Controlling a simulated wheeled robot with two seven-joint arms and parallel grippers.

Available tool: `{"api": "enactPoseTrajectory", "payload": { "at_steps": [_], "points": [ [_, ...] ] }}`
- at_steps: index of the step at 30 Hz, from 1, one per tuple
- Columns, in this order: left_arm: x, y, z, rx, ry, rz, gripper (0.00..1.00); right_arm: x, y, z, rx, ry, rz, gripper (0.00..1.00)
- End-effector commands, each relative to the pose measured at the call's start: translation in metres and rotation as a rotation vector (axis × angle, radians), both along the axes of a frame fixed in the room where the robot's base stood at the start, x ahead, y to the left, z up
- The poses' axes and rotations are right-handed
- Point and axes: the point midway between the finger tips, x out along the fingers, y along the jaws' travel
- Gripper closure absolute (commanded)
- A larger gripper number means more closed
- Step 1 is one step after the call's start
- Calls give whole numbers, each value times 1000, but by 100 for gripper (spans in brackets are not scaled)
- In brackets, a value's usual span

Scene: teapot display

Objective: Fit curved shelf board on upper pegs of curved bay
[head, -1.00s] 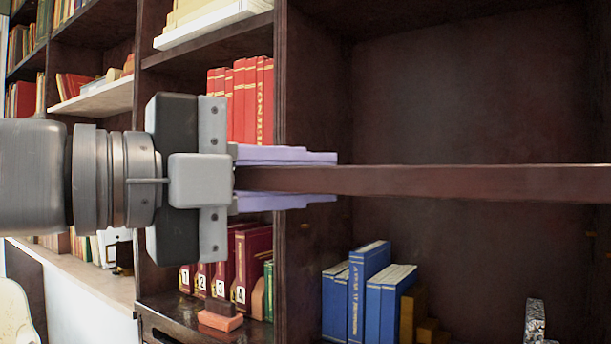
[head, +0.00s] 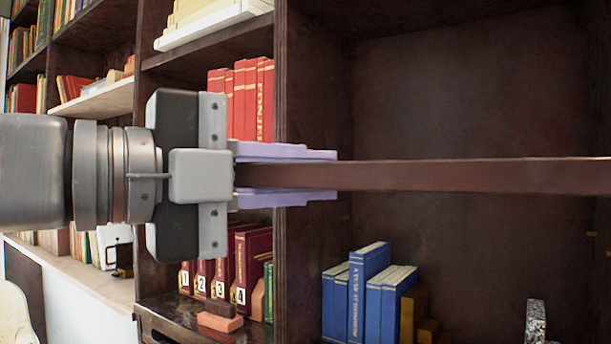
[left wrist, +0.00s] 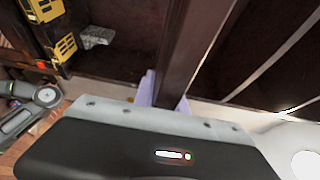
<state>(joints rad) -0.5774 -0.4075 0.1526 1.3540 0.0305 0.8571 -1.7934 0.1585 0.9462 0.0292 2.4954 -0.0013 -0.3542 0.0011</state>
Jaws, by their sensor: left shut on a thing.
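My left gripper (head: 285,176) is shut on the left end of the dark brown shelf board (head: 470,175), with one lilac finger above it and one below. The board is held roughly level in front of the open bay (head: 450,95) and runs out of the head view at the right. In the left wrist view the board (left wrist: 187,50) extends away from the fingers (left wrist: 163,95). Small brass-coloured pegs show faintly below the board, one on the left wall (head: 345,218) and one farther right (head: 591,234). The board's far end is out of the head view.
Below the board, blue books (head: 368,290) and brown blocks (head: 415,305) stand in the bay, with a speckled object (head: 535,320) to the right. The upright divider (head: 293,70) is close behind the gripper. Red books (head: 243,100) fill the neighbouring bay.

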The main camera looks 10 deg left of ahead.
Motion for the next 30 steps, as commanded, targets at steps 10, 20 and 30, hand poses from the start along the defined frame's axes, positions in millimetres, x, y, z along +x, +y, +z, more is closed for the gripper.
{"api": "enactPoseTrajectory", "payload": {
  "at_steps": [10,20,30],
  "points": [
    [-1,1,4,-7,-7,1,100,0,0,0,0,0,0,64],
    [4,-1,4,-7,-7,1,100,0,0,0,0,0,0,64],
    [12,-4,4,-7,-6,0,100,0,0,1,0,0,0,64]
  ]
}}
